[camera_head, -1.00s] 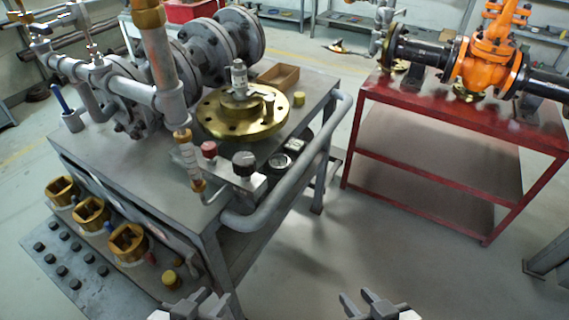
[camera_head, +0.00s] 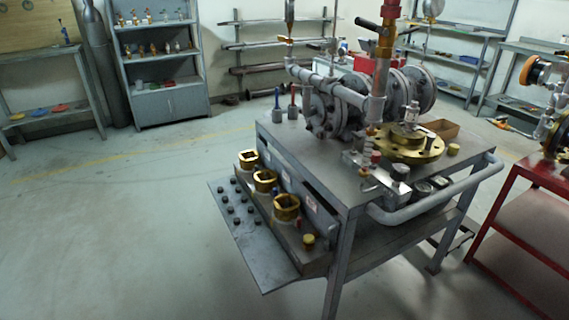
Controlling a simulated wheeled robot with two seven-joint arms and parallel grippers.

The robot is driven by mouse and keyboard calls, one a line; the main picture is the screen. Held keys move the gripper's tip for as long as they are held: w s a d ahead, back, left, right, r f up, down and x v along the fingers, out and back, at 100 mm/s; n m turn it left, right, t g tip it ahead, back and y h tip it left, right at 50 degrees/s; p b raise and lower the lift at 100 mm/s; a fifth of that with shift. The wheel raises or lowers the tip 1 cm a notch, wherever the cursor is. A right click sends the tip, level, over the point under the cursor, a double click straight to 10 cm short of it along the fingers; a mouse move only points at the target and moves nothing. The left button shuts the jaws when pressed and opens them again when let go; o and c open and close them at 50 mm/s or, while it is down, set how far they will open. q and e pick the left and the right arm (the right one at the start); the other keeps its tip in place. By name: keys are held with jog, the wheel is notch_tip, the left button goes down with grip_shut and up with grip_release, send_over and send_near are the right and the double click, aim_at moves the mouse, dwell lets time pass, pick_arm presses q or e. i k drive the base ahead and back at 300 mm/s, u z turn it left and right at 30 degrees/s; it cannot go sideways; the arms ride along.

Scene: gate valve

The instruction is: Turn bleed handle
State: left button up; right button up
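The grey pipe assembly (camera_head: 345,98) with bolted flanges stands on the grey workbench (camera_head: 325,172). A blue-handled tool (camera_head: 277,100) and a red-handled tool (camera_head: 293,98) stand upright at the bench's left end. I cannot tell for certain which part is the bleed handle. Neither of my grippers shows in this view.
A brass flange disc (camera_head: 408,148) and black knobs lie on the bench's right side. A grey rail (camera_head: 440,205) curves around its right end. Several brass sockets (camera_head: 286,207) sit on the lower front ledge. A red table (camera_head: 515,235) stands right. The floor at left is clear.

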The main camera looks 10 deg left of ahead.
aim_at(357, 136)
jog(key=u, duration=1.35)
jog(key=k, duration=0.1)
jog(key=z, duration=2.35)
jog(key=i, duration=0.8)
jog(key=u, duration=0.15)
